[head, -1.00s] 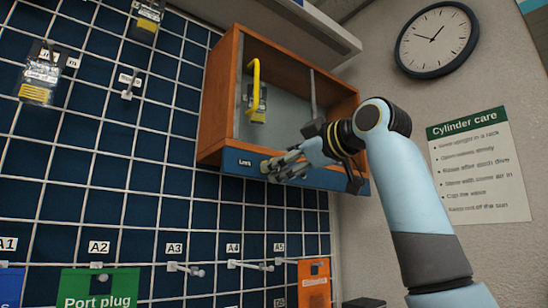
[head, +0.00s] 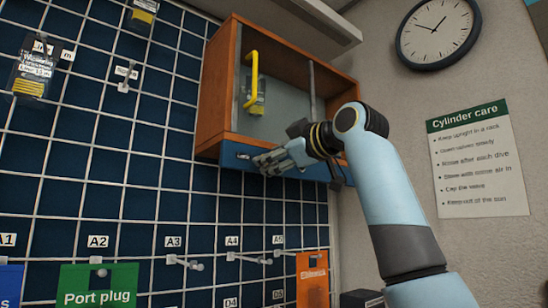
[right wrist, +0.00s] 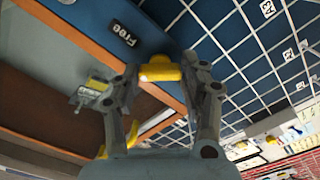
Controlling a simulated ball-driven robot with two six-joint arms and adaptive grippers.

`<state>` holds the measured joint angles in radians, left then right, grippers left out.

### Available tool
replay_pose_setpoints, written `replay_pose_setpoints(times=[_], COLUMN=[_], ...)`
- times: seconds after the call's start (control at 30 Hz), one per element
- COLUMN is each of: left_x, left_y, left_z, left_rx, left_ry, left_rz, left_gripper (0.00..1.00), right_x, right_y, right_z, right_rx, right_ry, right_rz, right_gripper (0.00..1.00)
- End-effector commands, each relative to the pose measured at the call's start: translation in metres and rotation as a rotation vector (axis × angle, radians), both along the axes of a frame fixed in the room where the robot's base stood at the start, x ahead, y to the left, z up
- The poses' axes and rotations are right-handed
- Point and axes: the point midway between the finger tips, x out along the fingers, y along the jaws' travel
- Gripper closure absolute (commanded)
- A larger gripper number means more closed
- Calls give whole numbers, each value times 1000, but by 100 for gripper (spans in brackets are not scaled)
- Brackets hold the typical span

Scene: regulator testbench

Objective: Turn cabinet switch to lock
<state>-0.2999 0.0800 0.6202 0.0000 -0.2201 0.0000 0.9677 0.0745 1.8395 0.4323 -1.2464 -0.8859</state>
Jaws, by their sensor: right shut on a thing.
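The cabinet (head: 212,95) is a wooden box with a pale panel and a blue front strip, high on the wall. My right gripper (head: 268,163) is at this strip in the head view. In the right wrist view its two fingers (right wrist: 160,78) are shut on a yellow switch knob (right wrist: 160,72). A dark label reading "Free" (right wrist: 127,33) is on the blue strip beside the knob. My left gripper is not in view.
A blue grid wall (head: 110,185) with hooks and tags is at left. A clock (head: 437,35) and a poster (head: 478,160) are at right.

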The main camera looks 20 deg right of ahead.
Motion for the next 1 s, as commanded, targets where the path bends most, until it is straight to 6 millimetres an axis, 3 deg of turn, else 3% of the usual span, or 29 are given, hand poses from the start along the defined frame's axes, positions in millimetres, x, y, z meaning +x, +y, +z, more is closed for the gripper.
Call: replay_pose_setpoints(times=[0.47,1.0], left_x=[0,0], left_y=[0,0], left_z=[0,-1], left_rx=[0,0], left_ry=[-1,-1], left_rz=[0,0], left_gripper=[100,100], right_x=[0,0], right_y=[0,1], right_z=[-1,-1], right_rx=[-104,-556], right_ry=[-36,-200], right_rz=[1,3], right_gripper=[88,88])
